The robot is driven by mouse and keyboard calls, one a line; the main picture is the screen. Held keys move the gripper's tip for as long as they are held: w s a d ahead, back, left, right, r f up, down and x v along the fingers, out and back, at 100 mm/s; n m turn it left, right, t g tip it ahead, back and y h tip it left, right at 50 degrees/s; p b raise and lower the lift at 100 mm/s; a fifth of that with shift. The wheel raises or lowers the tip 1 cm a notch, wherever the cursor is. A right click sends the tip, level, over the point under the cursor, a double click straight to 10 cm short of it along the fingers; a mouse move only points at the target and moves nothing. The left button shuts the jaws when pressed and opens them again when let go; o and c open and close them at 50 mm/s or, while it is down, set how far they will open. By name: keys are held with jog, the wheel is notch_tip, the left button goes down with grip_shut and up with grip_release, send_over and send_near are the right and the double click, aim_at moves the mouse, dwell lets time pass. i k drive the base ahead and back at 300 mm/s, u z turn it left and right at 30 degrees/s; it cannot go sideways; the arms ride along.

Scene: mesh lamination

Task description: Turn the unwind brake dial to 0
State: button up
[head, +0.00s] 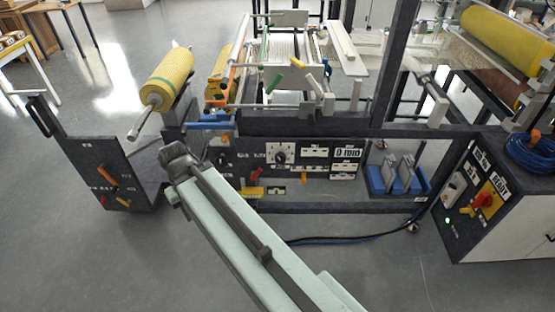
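A round black dial (280,153) on a pale square scale sits on the dark control panel (318,185) under the machine frame. Its labels and pointer setting are too small to read, so I cannot tell for sure that it is the unwind brake dial. My gripper (174,153) is at the end of my pale green arm, to the left of the dial and apart from it in the picture. Its dark end points away from the camera, and its finger gap cannot be made out. Nothing is visibly held in it.
Orange and red levers sit around the panel. A right cabinet (490,190) has a red knob. Floor at front left is clear.

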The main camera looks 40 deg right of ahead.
aim_at(280, 157)
jog(key=u, duration=1.8)
jog(key=k, duration=0.55)
jog(key=z, duration=0.25)
